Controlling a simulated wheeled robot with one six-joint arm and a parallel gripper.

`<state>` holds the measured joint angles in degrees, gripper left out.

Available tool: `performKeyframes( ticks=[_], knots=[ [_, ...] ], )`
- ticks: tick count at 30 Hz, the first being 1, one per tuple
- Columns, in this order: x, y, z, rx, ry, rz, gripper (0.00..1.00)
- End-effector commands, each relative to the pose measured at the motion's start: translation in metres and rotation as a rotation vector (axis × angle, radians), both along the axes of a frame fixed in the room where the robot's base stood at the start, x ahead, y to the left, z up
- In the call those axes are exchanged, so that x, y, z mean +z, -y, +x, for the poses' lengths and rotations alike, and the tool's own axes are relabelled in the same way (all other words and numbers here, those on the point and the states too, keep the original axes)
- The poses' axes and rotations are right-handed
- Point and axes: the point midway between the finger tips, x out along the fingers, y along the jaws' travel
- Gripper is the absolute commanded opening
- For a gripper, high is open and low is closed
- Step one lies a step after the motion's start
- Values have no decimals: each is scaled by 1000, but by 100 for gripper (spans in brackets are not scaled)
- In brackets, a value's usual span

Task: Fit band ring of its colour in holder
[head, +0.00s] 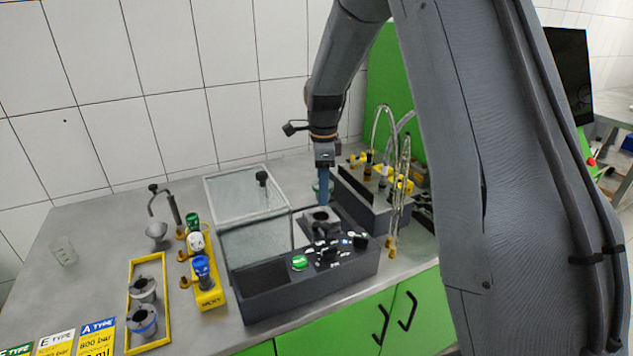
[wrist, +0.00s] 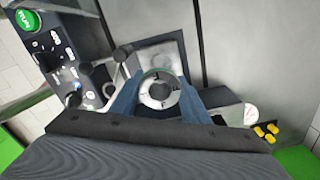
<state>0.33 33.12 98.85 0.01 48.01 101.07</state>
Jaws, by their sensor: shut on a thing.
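My gripper (wrist: 160,95) has its two blue fingers shut on a grey ring with a green band (wrist: 159,92). In the head view my gripper (head: 323,190) points down behind the dark test bench, and a bit of the green band shows at its tips. A square grey holder plate (head: 318,214) with a dark round opening is on the bench, just in front of and below the gripper. In the wrist view part of that plate (wrist: 163,55) shows beyond the ring. Whether ring and plate touch cannot be told.
A yellow tray (head: 133,266) at left holds two grey rings, one blue-banded (head: 142,320). A yellow rack (head: 212,299) carries green, white and blue-topped parts. A glass-lidded box (head: 240,200), the bench's control knobs (head: 328,255) and hoses (head: 392,140) stand close to the gripper.

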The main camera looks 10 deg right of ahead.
Motion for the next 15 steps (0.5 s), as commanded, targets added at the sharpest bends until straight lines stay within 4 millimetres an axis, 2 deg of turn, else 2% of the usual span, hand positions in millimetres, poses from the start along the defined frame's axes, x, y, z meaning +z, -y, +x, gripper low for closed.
performKeyframes(
  ticks=[8, 15],
  knots=[
    [-14, -4, 0, 7, 0, 0, 15],
    [-35, -3, 0, 5, -1, 0, 15]
  ],
)
